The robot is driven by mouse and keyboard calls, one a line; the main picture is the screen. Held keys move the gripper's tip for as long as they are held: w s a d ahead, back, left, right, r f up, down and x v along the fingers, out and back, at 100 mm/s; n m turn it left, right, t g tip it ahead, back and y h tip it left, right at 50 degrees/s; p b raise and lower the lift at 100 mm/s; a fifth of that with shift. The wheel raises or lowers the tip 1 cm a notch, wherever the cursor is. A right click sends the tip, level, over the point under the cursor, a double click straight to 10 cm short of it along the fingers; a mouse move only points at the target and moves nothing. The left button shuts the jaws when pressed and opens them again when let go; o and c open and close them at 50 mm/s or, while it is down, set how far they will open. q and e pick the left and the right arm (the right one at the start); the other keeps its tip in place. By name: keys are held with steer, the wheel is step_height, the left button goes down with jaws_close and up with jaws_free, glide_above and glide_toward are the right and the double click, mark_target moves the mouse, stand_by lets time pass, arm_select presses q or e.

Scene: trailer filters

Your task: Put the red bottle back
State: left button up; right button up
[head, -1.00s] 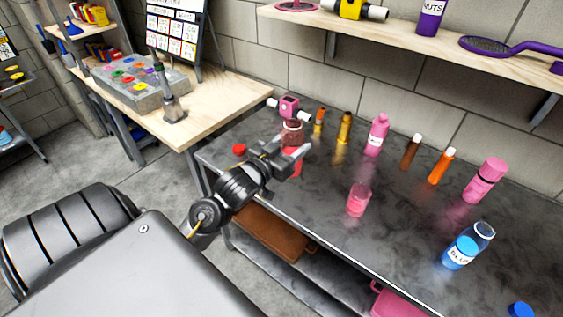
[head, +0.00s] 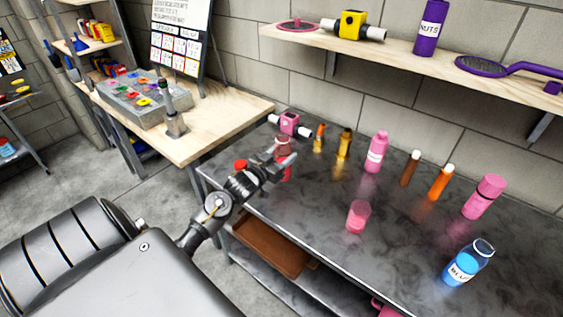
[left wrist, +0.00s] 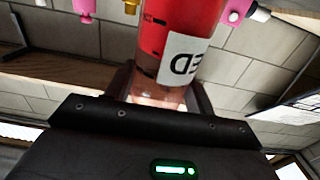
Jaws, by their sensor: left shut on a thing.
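The red bottle (head: 285,171) is at the far left end of the dark metal table (head: 320,215). My left gripper (head: 283,158) is shut on it. In the left wrist view the red bottle (left wrist: 181,42) fills the space between the fingers, with a white label that ends in "ED". A red cap (head: 241,164) lies on the table behind my left wrist, partly hidden. My right gripper is not in view.
A pink and white filter piece (head: 289,125) stands just behind the red bottle. Several small bottles line the back of the table. A pink cup (head: 358,216) and a blue bottle (head: 468,263) stand nearer the front. A wooden shelf (head: 400,45) hangs above.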

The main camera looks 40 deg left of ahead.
mark_target(282, 161)
arm_select(q)
steer(key=shift+w+a+f, duration=0.35)
steer(key=shift+a+f, duration=0.05)
steer(key=shift+f, duration=0.3)
step_height(282, 161, down, 2)
steer(key=shift+f+p, duration=0.1)
steer(key=shift+p, duration=0.4)
steer(key=shift+f, duration=0.25)
steer(key=shift+f, duration=0.15)
steer(key=o, duration=1.2)
steer(key=shift+c, duration=0.2)
